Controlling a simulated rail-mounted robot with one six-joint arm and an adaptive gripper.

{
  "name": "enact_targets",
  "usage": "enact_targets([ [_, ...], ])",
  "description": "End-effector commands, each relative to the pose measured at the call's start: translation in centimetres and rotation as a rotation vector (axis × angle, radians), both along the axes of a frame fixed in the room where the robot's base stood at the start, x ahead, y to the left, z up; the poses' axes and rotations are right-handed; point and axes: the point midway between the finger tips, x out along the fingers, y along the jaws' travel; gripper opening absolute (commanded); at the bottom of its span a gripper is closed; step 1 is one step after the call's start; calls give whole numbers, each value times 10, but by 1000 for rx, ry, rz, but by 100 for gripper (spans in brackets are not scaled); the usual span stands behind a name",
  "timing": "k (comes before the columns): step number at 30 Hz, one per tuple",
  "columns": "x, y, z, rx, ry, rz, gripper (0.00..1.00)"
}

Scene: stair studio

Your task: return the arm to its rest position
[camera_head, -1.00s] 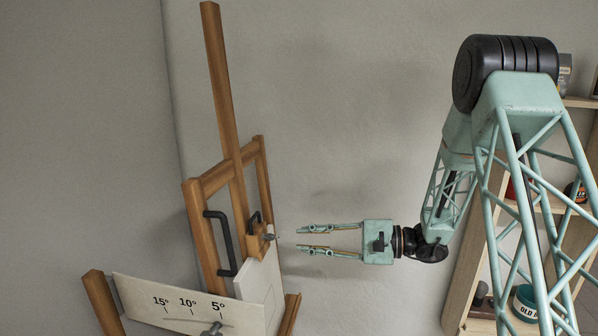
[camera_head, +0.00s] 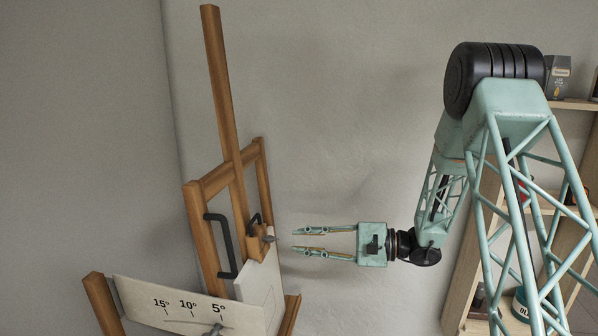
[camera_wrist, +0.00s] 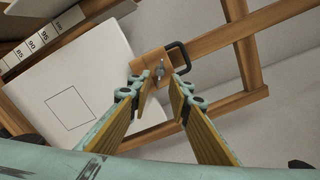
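My gripper (camera_head: 296,242) is open and empty in the head view. It points left toward the wooden easel (camera_head: 233,160), with a gap between its fingertips and the easel's clamp block (camera_head: 257,243). In the wrist view my gripper's two fingers (camera_wrist: 163,92) are spread apart. The clamp block (camera_wrist: 150,65) with its metal wing screw (camera_wrist: 159,72) shows beyond the fingertips. My arm is bent, with its forearm hanging down to the wrist.
A white panel (camera_head: 266,280) with a drawn square stands on the easel under the clamp. Black handles (camera_head: 222,245) are on the easel frame. An angle scale board (camera_head: 190,306) is at the lower left. A shelf (camera_head: 575,104) with containers stands behind my arm at right.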

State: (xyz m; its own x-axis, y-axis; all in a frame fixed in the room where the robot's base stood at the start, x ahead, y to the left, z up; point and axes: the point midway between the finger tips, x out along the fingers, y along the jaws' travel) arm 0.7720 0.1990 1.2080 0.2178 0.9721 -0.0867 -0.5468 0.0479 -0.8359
Motion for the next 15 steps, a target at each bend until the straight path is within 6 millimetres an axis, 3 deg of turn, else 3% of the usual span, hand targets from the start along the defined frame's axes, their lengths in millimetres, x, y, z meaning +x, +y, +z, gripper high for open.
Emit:
enact_targets([
  [15, 9, 45, -6, 1, -1, 2, 18],
])
